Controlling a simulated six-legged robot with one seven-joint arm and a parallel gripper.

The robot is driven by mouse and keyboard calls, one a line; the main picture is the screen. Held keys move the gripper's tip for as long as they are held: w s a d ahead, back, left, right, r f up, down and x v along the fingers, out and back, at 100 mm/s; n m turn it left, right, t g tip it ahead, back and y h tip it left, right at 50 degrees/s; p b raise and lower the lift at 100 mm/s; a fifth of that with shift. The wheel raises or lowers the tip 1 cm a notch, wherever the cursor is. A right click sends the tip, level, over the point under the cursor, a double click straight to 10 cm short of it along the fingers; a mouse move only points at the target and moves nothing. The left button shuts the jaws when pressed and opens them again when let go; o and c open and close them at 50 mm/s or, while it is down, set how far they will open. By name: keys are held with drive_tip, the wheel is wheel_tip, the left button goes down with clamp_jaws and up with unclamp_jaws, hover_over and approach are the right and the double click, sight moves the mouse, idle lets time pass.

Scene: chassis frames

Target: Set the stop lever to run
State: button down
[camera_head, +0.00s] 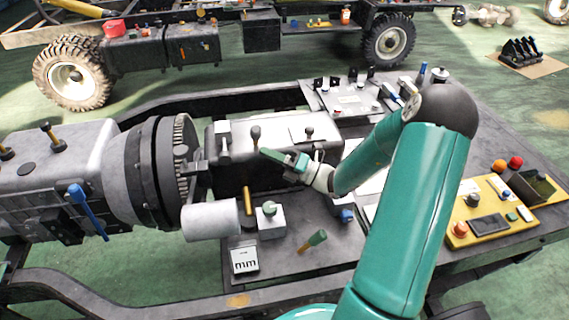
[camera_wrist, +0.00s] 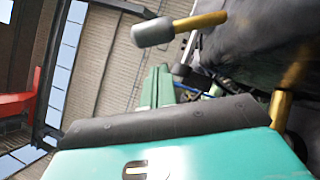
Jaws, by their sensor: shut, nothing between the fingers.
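My gripper (camera_head: 268,154) is over the dark engine block (camera_head: 232,172), its green fingers pointing left. In the wrist view its fingers (camera_wrist: 158,85) are together and hold nothing. A lever with a grey knob and a yellow shaft (camera_wrist: 165,30) shows just beyond the fingertips there, apart from them. In the head view, dark-knobbed levers stand on the block: one (camera_head: 255,134) just behind the fingertips, one (camera_head: 222,144) to the left and one (camera_head: 309,132) to the right. I cannot tell which is the stop lever, or its setting.
A grey gearbox (camera_head: 85,170) with a blue lever (camera_head: 88,210) is at the left. A yellow control panel (camera_head: 490,225) is at the right.

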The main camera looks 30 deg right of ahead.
drive_tip(key=shift+w+d+r, duration=0.1)
drive_tip(key=shift+w+r, duration=0.25)
drive_tip(key=shift+w, duration=0.2)
drive_tip(key=shift+w+d+r, duration=0.1)
drive_tip(key=shift+w+r, duration=0.2)
drive_tip(key=shift+w, duration=0.25)
drive_tip(key=w+r+m+h, duration=0.1)
drive_tip(key=w+m, duration=0.1)
drive_tip(key=m, duration=0.1)
drive_tip(key=w+d+r+m+g+h, duration=0.1)
drive_tip(key=w+r+m+h, duration=0.1)
drive_tip(key=m, duration=0.1)
drive_tip(key=shift+r, duration=0.25)
drive_tip(key=w, duration=0.2)
drive_tip(key=w+d, duration=0.1)
drive_tip(key=shift+w+r, duration=0.15)
drive_tip(key=shift+r, duration=0.2)
drive_tip(key=shift+w+d+r, duration=0.1)
drive_tip(key=shift+w+r, duration=0.05)
